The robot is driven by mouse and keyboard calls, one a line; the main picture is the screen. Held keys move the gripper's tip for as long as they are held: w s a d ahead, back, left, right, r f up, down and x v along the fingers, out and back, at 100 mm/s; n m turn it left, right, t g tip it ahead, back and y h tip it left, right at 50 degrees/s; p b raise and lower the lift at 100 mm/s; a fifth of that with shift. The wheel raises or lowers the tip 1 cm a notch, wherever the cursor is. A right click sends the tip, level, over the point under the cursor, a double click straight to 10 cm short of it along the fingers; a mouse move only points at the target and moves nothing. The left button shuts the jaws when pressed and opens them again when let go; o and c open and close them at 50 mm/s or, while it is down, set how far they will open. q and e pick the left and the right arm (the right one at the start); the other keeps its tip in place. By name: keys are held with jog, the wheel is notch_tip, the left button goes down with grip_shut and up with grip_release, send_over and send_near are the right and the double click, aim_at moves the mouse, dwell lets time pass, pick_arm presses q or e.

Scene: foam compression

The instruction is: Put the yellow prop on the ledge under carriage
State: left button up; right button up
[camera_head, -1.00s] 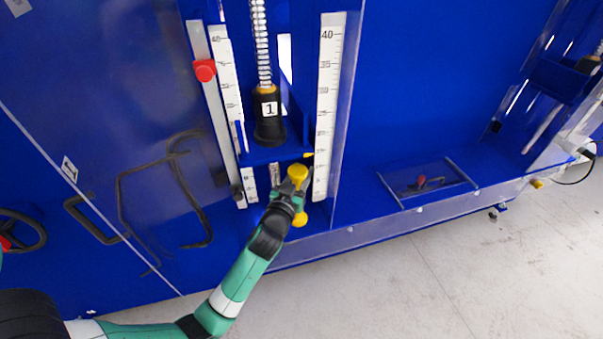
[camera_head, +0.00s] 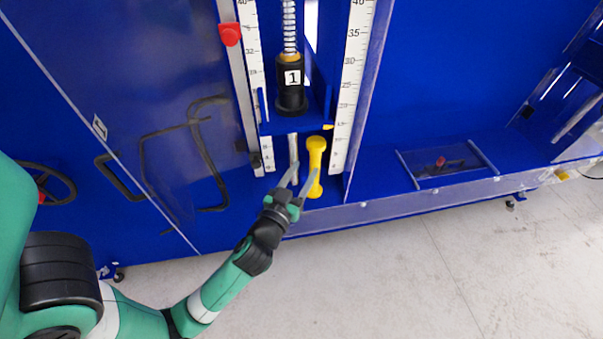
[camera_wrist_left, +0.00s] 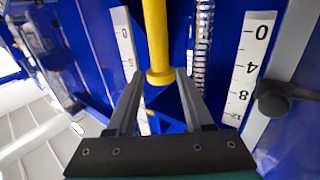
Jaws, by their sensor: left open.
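The yellow prop (camera_head: 315,170) stands roughly upright on the blue ledge (camera_head: 330,192), below the blue carriage shelf (camera_head: 300,124). Its knobbed top is close under the shelf; I cannot tell whether they touch. In the left wrist view the prop (camera_wrist_left: 157,40) shows as a yellow rod with a wide end just beyond my fingertips. My left gripper (camera_head: 302,172) is open and empty, in front of the prop and slightly to its left. The black weight marked 1 (camera_head: 291,92) sits above the carriage shelf under a spring. My right gripper is not in view.
White scales flank the carriage, the left (camera_head: 253,70) and the right (camera_head: 352,80). A clamp with a red knob (camera_head: 229,34) is on the left rail. A clear panel with a black handle (camera_head: 120,178) is at left. The ledge continues rightward to a recessed tray (camera_head: 440,165).

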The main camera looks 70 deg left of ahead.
pick_arm(q)
jog(key=shift+s+d, duration=0.2)
jog(key=w+d+r+m+t+h, duration=0.15)
jog(key=w+d+r+t, duration=0.3)
jog(key=r, duration=0.65)
jog(key=w+d+r+m+t+h, duration=0.1)
jog(key=w+d+r+t+h, duration=0.15)
jog(key=w+d+r, duration=0.65)
jog(key=s+d+r+m+t+h, duration=0.2)
jog(key=s+d+r+h, duration=0.1)
jog(key=r, duration=0.5)
jog(key=s+d+r+m+t+h, duration=0.2)
jog(key=s+d+r+t+h, duration=0.1)
jog(key=r, duration=0.5)
jog(key=s+d+r+m+t+h, duration=0.2)
jog(key=s+d+r+m+h, duration=0.1)
jog(key=r, duration=0.6)
jog(key=shift+d+h, duration=0.45)
jog(key=shift+h, duration=0.35)
jog(key=shift+s, duration=0.1)
